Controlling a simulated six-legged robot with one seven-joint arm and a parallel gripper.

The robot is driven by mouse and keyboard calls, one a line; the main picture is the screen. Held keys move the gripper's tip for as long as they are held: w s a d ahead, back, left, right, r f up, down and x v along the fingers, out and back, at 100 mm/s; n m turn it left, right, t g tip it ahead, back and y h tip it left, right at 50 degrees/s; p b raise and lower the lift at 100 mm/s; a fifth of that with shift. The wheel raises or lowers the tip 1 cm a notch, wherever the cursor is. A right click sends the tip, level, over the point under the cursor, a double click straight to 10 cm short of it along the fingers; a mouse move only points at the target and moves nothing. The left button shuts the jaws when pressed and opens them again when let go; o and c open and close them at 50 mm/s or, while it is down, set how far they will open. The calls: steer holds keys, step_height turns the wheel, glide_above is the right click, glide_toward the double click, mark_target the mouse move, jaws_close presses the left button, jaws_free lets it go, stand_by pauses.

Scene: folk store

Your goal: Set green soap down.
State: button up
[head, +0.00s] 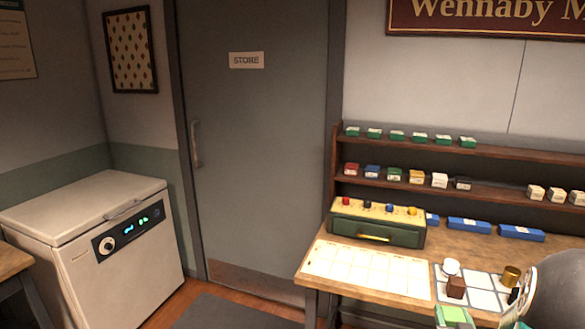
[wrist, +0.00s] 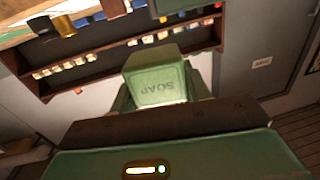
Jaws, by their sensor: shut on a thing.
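The green soap (wrist: 158,78) is a pale green block with SOAP lettered on its face, seen upside down in the wrist view. My gripper (wrist: 160,95) is shut on it, with a green finger against each side. In the head view a light green block (head: 453,315), which looks like the same soap, shows at the bottom edge in front of the wooden table (head: 312,272). Its lower part is cut off by the frame. The soap appears held up, but its exact height over the table cannot be told.
A white gridded sheet (head: 345,283) lies bare on the table's left. A green box (head: 375,234) with knobs and shelves (head: 400,183) stand behind.

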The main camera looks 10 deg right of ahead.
steer(key=w+a+f+n+t+y, duration=0.1)
steer(key=w+a+f+y, duration=0.1)
steer(key=w+a+f, duration=0.4)
steer(key=w+a+f+n+y, duration=0.2)
steer(key=w+a+f, duration=0.25)
steer(key=a, duration=0.45)
steer(key=w+a+f+n+y, duration=0.1)
steer(key=a+f, duration=0.4)
steer(key=a, duration=0.3)
steer(key=w+a+f+y, duration=0.1)
steer(key=a+f, duration=0.4)
steer(key=a, duration=0.3)
steer(key=shift+w+a+n+y, duration=0.35)
steer(key=shift+w+n+y, duration=0.05)
steer(key=shift+f, duration=0.45)
steer(key=shift+s+d, duration=0.1)
steer(key=shift+d, duration=0.05)
